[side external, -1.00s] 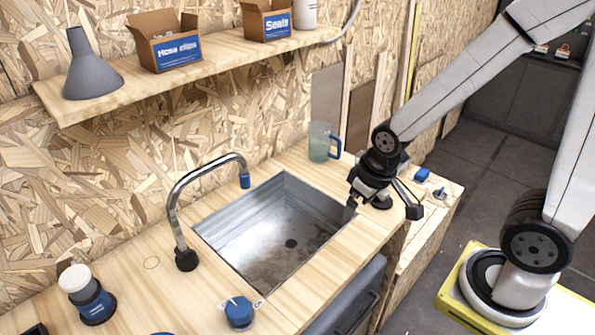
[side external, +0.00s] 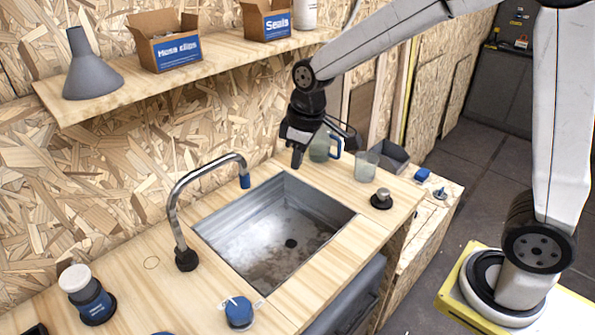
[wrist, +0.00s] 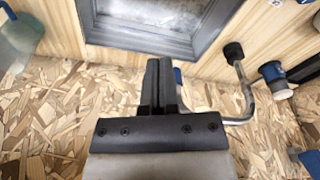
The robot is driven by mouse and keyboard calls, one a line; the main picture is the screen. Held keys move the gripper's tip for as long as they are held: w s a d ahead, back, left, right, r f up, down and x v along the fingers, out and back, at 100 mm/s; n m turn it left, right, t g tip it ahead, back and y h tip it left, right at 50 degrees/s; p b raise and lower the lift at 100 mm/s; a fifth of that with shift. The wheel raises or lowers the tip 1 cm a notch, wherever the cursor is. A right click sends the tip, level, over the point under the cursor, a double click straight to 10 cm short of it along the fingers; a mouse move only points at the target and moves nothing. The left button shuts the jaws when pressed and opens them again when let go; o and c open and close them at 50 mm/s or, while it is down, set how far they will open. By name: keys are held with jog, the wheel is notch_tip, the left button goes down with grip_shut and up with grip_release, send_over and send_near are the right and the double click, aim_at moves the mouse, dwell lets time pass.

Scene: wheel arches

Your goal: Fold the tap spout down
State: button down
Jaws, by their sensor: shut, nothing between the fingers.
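The tap spout (side external: 178,197) is a curved metal tube with a blue tip (side external: 244,181). It stands upright on a black base (side external: 186,260) at the sink's left end, and its tip is over the sink's back left part. The metal sink (side external: 285,225) is empty. My gripper (side external: 297,166) is shut and empty, above the counter behind the sink's back right edge, to the right of the spout tip and apart from it. In the wrist view the shut fingers (wrist: 159,85) show beside the blue tip (wrist: 178,77), which they partly hide; the tube (wrist: 246,95) runs to the right.
A jug (side external: 322,144) stands just right of my gripper, with a clear cup (side external: 366,166) beyond. A shelf (side external: 205,65) with boxes and a funnel (side external: 91,66) overhangs the back.

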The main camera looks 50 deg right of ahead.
jog(key=w+a+r+n, duration=0.3)
jog(key=a+r+n, duration=0.1)
jog(key=r, duration=0.1)
jog(key=w+a+r+n+g+y, duration=0.1)
jog(key=w+a+r+n, duration=0.3)
jog(key=a+r, duration=0.1)
jog(key=w+a+r+n+g, duration=0.1)
jog(key=w+a+r+n, duration=0.3)
jog(key=r, duration=0.3)
jog(key=shift+w+a+y, duration=0.25)
jog(key=shift+a+y, duration=0.05)
jog(key=shift+a, duration=0.1)
jog(key=shift+w+d+f+n+g, duration=0.15)
jog(key=shift+d+n+g, duration=0.15)
jog(key=shift+d, duration=0.3)
jog(key=shift+f, duration=0.1)
send_over(202, 167)
jog(key=w, duration=0.1)
jog(key=f, duration=0.9)
jog(key=shift+d+f, duration=0.25)
jog(key=shift+d, duration=0.05)
jog(key=shift+s+d+f, duration=0.1)
jog(key=shift+d+f, duration=0.5)
jog(key=shift+f, duration=0.2)
jog(key=shift+s+d+f, duration=0.1)
jog(key=shift+d+f, duration=0.45)
jog(key=shift+f, duration=0.3)
